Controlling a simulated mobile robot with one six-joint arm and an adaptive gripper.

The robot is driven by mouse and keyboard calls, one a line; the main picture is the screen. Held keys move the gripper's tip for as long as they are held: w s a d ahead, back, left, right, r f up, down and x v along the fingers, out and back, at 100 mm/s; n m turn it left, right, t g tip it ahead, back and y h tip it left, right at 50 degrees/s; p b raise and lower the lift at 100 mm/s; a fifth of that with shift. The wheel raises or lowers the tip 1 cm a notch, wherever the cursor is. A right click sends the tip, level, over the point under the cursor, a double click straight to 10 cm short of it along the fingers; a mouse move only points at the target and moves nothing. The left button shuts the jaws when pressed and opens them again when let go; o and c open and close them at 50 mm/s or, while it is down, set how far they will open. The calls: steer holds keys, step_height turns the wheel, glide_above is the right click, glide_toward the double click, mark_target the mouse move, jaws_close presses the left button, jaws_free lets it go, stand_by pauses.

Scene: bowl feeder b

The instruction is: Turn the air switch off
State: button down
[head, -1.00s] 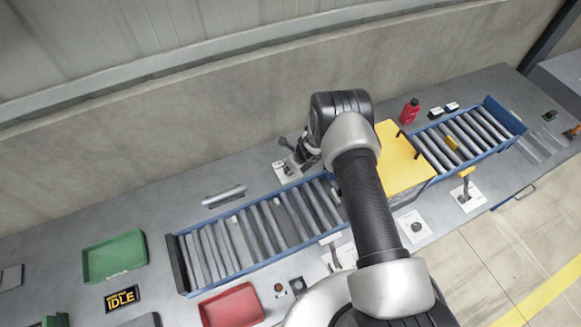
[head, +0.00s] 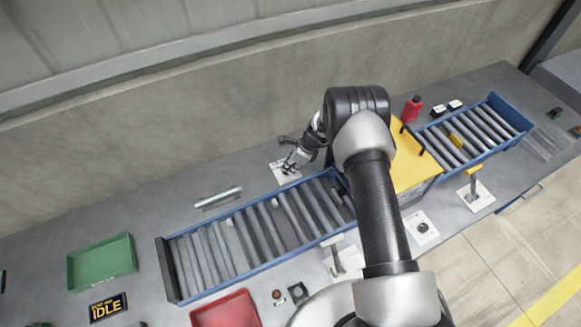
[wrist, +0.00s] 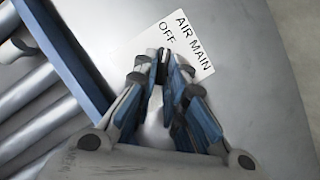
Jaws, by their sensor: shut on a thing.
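The air switch has a white plate (wrist: 200,47) lettered "AIR MAIN" and "OFF", seen just beyond my fingertips in the wrist view. In the head view this plate (head: 283,177) lies on the grey bench behind the blue-framed roller conveyor. My gripper (wrist: 165,62) has its blue-padded fingers closed together over the plate's lower edge, shut on the switch's handle. The fingers mostly hide the handle, so its exact angle cannot be told. In the head view my gripper (head: 290,164) is at the plate, partly hidden by my own wrist.
The conveyor's blue side rail (wrist: 68,55) runs close left of my fingers. A yellow box (head: 412,165) stands right of my arm, with a red bottle (head: 412,108) behind it. A metal bar (head: 218,197) lies left of the plate. The concrete wall rises behind the bench.

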steer(key=c, duration=1.6)
jaws_free()
steer(key=shift+c, duration=0.2)
steer(key=v, duration=1.2)
steer(key=shift+s, duration=0.1)
